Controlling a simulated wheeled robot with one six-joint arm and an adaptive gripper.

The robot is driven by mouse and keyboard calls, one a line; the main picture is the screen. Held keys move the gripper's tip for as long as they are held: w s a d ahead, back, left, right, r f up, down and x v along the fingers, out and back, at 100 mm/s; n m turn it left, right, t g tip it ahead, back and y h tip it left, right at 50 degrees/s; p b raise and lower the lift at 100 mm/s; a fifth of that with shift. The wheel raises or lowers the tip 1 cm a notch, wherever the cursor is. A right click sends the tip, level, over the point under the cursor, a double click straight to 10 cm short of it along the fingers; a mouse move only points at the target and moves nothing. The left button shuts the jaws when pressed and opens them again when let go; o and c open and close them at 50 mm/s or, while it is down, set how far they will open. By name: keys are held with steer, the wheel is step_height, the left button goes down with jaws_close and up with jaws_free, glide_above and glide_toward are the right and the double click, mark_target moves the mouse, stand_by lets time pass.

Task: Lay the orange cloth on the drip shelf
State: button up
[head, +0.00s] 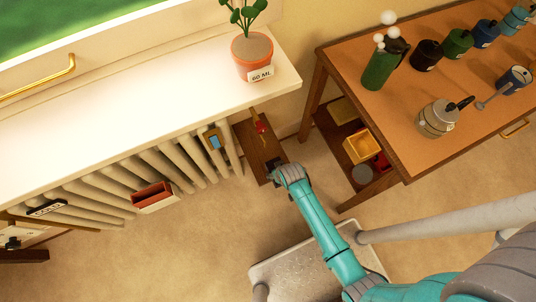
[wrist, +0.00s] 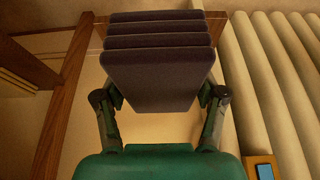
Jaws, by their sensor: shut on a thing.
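My gripper (head: 281,174) is low, over the near end of a narrow brown wooden board (head: 250,139) beside the radiator. In the wrist view my gripper (wrist: 160,92) is shut on a dark grey, layered block (wrist: 158,78), with a finger on each side. The block looks like several flat folds stacked together. It looks dark, not orange, and I see no clearly orange cloth. In the head view the held thing is mostly hidden by my gripper. No shelf is marked as the drip shelf; I cannot tell whether the brown board is it.
A radiator (head: 170,160) carries a red-brown trough (head: 153,196) and a blue-faced device (head: 213,138). A small red thing (head: 260,127) is at the board. At right stands a desk (head: 450,120) with jugs and mugs; a yellow bin (head: 361,147) sits below. Carpet (head: 190,245) is clear in front.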

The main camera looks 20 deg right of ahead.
mark_target(267, 158)
steer(key=w+f, duration=0.1)
steer(key=w, duration=0.1)
steer(key=w+f, duration=0.1)
steer(key=w, duration=0.1)
steer(key=w+f, duration=0.1)
steer(key=w, duration=0.1)
steer(key=shift+w+f, duration=1.15)
steer(key=shift+w, duration=0.25)
steer(key=shift+a, duration=0.1)
steer(key=o, duration=1.2)
steer(key=shift+f, duration=0.1)
steer(key=shift+c, duration=0.2)
steer(key=v, duration=1.2)
